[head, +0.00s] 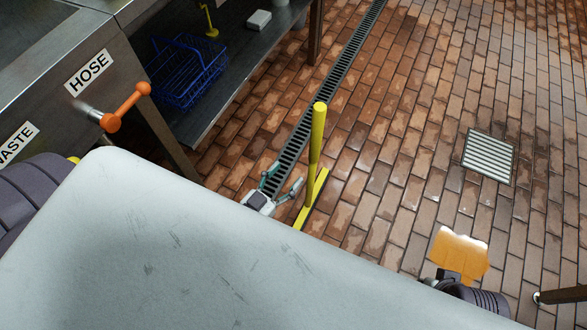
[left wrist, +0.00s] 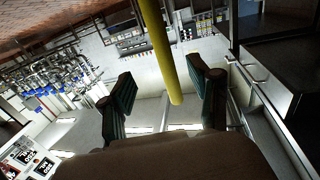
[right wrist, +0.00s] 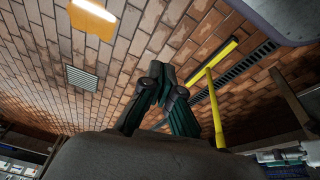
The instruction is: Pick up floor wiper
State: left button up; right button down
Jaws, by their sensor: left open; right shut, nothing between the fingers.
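The floor wiper has a yellow handle (head: 315,150) and a yellow bar-shaped head (head: 317,190) lying on the tiles. The handle stands up from the floor. My left gripper (head: 283,179) is open just left of the handle in the head view. In the left wrist view the handle (left wrist: 160,50) shows between the spread fingers; I cannot tell whether they touch it. My right gripper (right wrist: 165,82) is shut and empty in the right wrist view. There the wiper handle (right wrist: 215,108) and head (right wrist: 215,65) lie to its right, apart from it.
A steel counter with a HOSE label (head: 88,73) and an orange-handled valve (head: 126,107) stands at left. A blue basket (head: 187,72) sits on its lower shelf (head: 235,97). A drain channel (head: 345,63) and a square grate (head: 488,155) lie in the floor. Tiles at right are mostly clear.

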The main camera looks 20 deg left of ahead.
aim_at(313, 144)
pick_arm(q)
jog(key=x, duration=0.5)
jog(key=b+x, duration=0.1)
jog(key=x, duration=0.1)
jog(key=shift+w+d+r, duration=0.1)
jog(key=shift+w+r, duration=0.25)
jog(key=shift+b+x, duration=0.8)
jog(key=shift+x, duration=2.2)
pick_arm(e)
jog(key=shift+s+d+r, duration=0.1)
jog(key=shift+s+r, duration=0.3)
jog(key=shift+s, duration=0.05)
pick_arm(q)
jog(key=shift+c, duration=0.3)
grip_shut()
